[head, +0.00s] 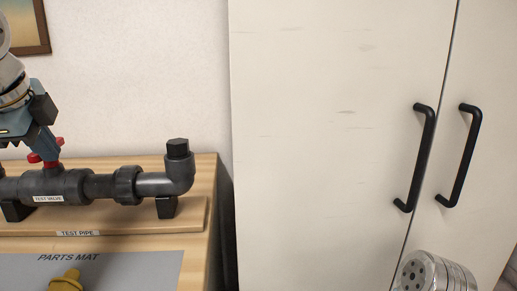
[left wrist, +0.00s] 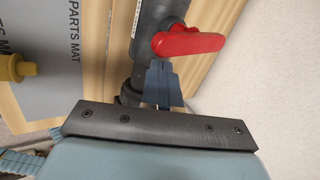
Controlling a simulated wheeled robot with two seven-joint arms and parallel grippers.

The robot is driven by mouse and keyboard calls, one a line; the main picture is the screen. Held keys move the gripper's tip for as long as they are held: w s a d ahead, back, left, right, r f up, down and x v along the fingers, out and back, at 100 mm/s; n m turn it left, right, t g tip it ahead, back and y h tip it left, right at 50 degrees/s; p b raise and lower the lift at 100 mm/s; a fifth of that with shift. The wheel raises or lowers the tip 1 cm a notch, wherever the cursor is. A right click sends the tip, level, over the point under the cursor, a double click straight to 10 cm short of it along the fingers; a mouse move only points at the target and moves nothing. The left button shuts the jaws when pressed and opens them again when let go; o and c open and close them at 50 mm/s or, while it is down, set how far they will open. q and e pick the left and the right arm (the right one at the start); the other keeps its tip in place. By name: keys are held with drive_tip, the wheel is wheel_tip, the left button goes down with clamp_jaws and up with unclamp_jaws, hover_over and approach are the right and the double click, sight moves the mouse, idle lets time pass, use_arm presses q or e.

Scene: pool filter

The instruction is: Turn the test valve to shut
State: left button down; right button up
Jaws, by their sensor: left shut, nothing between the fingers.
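The dark grey test valve (head: 72,187) sits in a pipe run on a wooden board, with a "TEST VALVE" label on its front. Its red handle (head: 51,163) is on top, partly hidden by my left gripper (head: 46,152) in the head view. In the left wrist view the red handle (left wrist: 190,43) lies across the line of the pipe. My left gripper's fingers (left wrist: 160,72) are shut with nothing between them, close beside the handle. I cannot tell whether they touch it. My right gripper is not in view.
A capped elbow (head: 178,165) ends the pipe at the right. A grey parts mat (head: 120,266) with a yellow part (head: 66,281) lies in front. A white cabinet (head: 330,130) with black handles stands to the right of the bench.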

use_arm(q)
drive_tip(key=shift+s+a+m+h+p, duration=0.15)
drive_tip(key=shift+m+h+p, duration=0.3)
drive_tip(key=shift+m, duration=0.45)
drive_tip(key=shift+r, duration=0.15)
drive_tip(key=shift+r+p, duration=0.6)
drive_tip(key=shift+r, duration=2.25)
